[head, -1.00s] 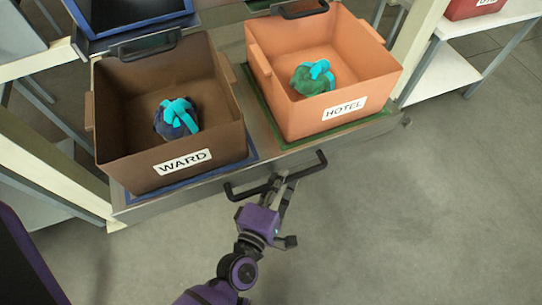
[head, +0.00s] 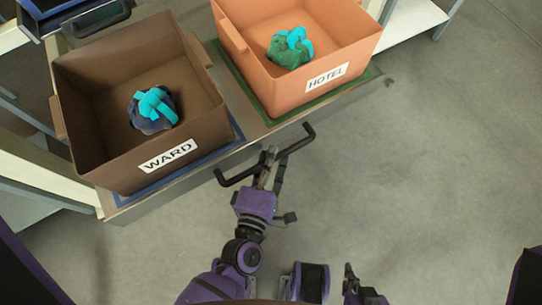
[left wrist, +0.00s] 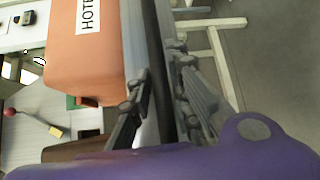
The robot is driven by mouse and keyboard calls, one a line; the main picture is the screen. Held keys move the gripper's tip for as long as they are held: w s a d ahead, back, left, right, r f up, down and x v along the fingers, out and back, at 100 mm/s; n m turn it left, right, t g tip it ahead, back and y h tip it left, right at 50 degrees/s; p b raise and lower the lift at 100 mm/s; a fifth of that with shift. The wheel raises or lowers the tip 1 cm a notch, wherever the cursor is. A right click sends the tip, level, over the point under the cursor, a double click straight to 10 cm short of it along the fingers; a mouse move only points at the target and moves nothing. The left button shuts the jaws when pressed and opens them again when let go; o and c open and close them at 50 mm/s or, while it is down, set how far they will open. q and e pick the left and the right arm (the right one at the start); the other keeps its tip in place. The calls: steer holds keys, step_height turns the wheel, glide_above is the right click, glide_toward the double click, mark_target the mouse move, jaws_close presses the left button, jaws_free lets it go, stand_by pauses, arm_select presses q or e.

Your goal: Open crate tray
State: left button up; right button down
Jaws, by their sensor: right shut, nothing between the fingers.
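The crate tray (head: 262,131) is a grey shelf with a dark bar handle (head: 232,178) along its front. It carries the brown WARD crate (head: 118,170) and the orange HOTEL crate (head: 290,95), which also shows in the left wrist view (left wrist: 85,72). My left gripper (head: 268,158) is at the middle of the handle. In the left wrist view its fingers (left wrist: 160,75) converge on either side of the dark bar, shut on it. My right gripper (head: 352,285) is low in the head view, shut and empty, away from the tray.
A dark-blue bag (head: 153,112) with a cyan strap lies in the brown crate, a green one (head: 290,48) in the orange crate. A blue-edged tray (head: 75,12) with a handle is behind at upper left. The floor (head: 420,180) at right is clear.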

arm_select(q)
steer(key=shift+o, duration=1)
steer(key=shift+s+a, duration=0.1)
steer(key=shift+s, duration=0.05)
steer(key=v, duration=0.7)
arm_select(e)
steer(key=shift+s, duration=0.2)
arm_select(q)
steer(key=shift+s, duration=0.2)
arm_select(e)
steer(key=shift+s, duration=0.1)
